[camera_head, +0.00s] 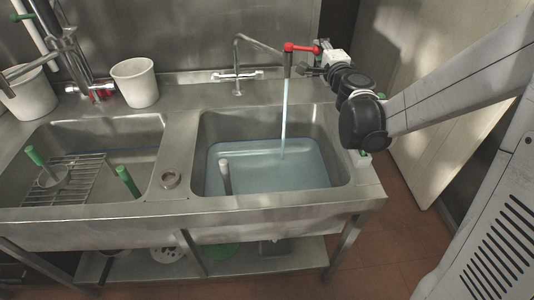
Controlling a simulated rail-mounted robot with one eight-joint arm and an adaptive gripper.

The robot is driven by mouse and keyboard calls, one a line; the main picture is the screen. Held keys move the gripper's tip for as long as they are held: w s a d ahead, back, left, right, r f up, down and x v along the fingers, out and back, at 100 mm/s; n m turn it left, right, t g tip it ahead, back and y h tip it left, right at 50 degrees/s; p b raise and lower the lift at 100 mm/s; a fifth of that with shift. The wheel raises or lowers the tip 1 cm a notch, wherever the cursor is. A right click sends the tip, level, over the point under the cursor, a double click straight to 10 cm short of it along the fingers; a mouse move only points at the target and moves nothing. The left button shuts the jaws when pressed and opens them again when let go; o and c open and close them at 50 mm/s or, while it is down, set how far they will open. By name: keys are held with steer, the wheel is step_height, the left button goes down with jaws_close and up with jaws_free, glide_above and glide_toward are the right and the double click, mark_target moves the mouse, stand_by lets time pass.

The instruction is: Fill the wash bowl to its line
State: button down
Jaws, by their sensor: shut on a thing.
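The wash bowl (340,165) is the right-hand sink basin, with bluish water (270,178) standing in it. A darker bluish band runs along the basin walls near the water's edge; I cannot tell whether it is the fill line. A stream of water (284,115) falls into the bowl from a tap (288,64) at the back. The tap has a red lever (300,47) on top. My gripper (318,52) is at the right end of the red lever and is shut on it; its fingertips are small and partly hidden. A pale upright pipe (225,175) stands in the water.
The left basin (135,135) holds a wire rack (75,185) and green-handled tools (128,181). White buckets (135,82) and another faucet (237,75) stand behind. The floor right of the sink is clear.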

steer(key=shift+w+d, duration=0.2)
steer(key=shift+w, duration=0.6)
steer(key=shift+w+d+b, duration=0.1)
steer(key=shift+w+b, duration=0.2)
steer(key=shift+w, duration=0.9)
steer(key=shift+w, duration=0.4)
steer(key=c, duration=2)
jaws_free()
steer(key=shift+s, duration=0.1)
